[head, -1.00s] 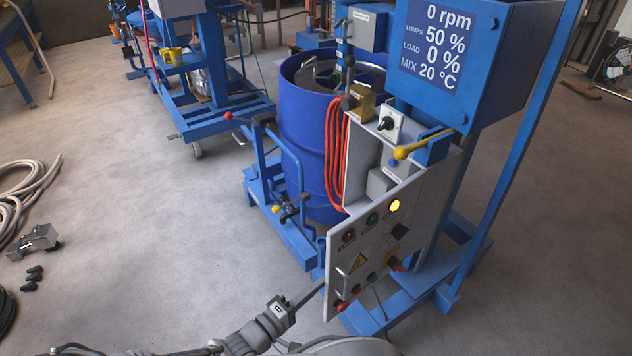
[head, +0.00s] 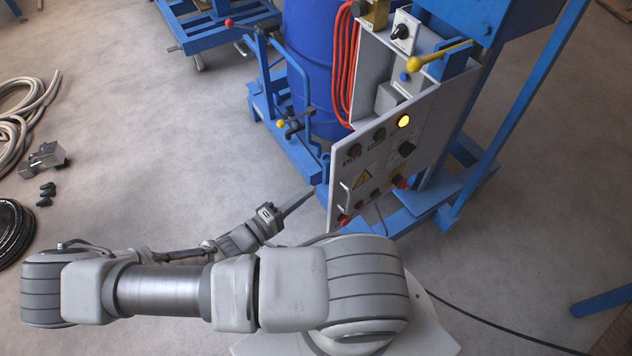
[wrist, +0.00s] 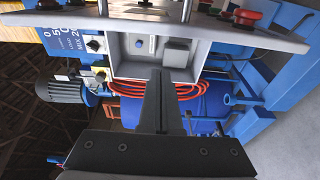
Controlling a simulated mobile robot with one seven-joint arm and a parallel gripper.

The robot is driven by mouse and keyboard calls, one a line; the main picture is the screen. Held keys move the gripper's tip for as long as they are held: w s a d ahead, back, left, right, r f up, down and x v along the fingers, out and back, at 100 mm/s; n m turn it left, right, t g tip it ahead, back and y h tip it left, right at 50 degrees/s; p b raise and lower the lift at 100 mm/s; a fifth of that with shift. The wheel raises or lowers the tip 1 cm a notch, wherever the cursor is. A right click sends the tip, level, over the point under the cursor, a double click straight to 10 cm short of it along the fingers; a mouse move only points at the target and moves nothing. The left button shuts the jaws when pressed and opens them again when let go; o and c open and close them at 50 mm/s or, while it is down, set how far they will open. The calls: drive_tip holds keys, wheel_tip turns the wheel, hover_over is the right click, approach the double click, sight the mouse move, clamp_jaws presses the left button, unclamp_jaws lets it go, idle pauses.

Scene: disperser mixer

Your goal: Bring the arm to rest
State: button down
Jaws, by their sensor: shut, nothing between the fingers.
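My gripper (head: 308,191) is shut and empty. In the head view it points up and right, with its tip just left of the lower left edge of the grey control panel (head: 343,165). I cannot tell the exact gap. In the wrist view my shut gripper (wrist: 160,85) shows as one dark wedge in the middle. My arm lies bent across the bottom of the head view. The panel carries a lit yellow lamp (head: 404,121), several buttons and a black knob (head: 406,149).
A blue drum (head: 318,75), a red hose (head: 345,70) and the blue mixer frame (head: 450,212) stand beyond the panel. A yellow-knobbed lever (head: 414,64) sits above it. Coiled hoses (head: 22,118) and a grey metal part (head: 45,157) lie on the left floor. The floor between is clear.

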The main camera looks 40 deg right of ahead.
drive_tip(key=s+a, duration=0.2)
drive_tip(key=a, duration=0.6)
drive_tip(key=shift+s, duration=0.35)
drive_tip(key=shift+d+r, duration=0.1)
drive_tip(key=a+r+m+g+y+p, duration=0.1)
drive_tip(key=a+r+y, duration=0.25)
drive_tip(key=r, duration=0.25)
drive_tip(key=w+a+r+m+g+y+p, duration=0.1)
drive_tip(key=a+r+g+y+p, duration=0.1)
drive_tip(key=r+y, duration=0.4)
drive_tip(key=a+r+m+g+y+p, duration=0.1)
drive_tip(key=a+r+y, duration=0.15)
drive_tip(key=r, duration=0.45)
drive_tip(key=s+d+r+n+t+y+p, duration=0.1)
drive_tip(key=s+r+t+y, duration=0.1)
drive_tip(key=r, duration=1)
drive_tip(key=s+d+r+n+t+y+p, duration=0.1)
drive_tip(key=r+t+y, duration=0.3)
drive_tip(key=r, duration=0.8)
drive_tip(key=shift+s+d+r+t+p, duration=0.2)
drive_tip(key=shift+s+d+t+p, duration=0.2)
drive_tip(key=shift+s+t+p, duration=0.6)
